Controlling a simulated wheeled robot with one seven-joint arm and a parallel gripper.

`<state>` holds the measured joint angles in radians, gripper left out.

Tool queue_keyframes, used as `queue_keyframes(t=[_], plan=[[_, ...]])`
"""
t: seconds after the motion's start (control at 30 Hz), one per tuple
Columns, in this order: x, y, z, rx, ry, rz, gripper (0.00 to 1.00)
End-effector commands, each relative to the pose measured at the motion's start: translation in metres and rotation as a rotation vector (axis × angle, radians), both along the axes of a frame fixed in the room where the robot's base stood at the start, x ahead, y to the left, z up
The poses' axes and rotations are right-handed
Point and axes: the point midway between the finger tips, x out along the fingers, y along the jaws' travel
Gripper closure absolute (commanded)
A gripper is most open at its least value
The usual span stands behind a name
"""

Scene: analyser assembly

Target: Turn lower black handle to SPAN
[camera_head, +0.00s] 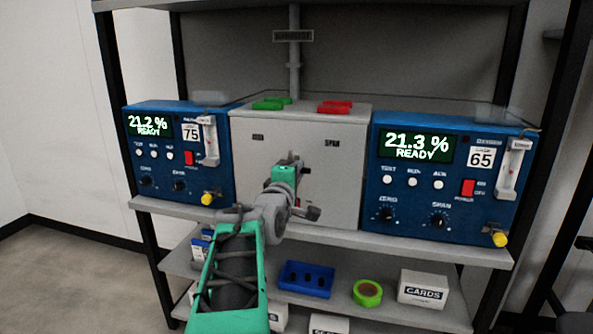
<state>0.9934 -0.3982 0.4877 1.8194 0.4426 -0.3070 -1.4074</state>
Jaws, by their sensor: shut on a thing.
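The pale grey valve box (250,155) stands in the middle of the shelf between two blue analysers. Its front has a small label at the upper left, too small to read surely, and a SPAN label (332,143) at the upper right. My gripper (293,165) is at the middle of this front, its green body just before the panel, shut on a dark part there, which appears to be the black handle. The gripper and wrist hide most of the handle, so its pointing direction cannot be told. No separate second handle shows clearly.
The left analyser (165,190) reads 21.2 % READY; the right analyser (400,185) reads 21.3 % READY. Green blocks (272,103) and red blocks (334,107) lie on the box. Below are a blue tray (306,279), green tape (367,293) and a CARDS box (423,291).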

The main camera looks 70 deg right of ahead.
Motion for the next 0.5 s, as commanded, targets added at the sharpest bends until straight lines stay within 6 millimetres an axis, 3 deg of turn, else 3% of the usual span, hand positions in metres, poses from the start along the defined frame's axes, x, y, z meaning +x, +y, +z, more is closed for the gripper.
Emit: queue_keyframes(t=[0.5], plan=[[-0.0001, -0.0001, 0.0022, -0.009, 0.036, 0.000, 1.00]])
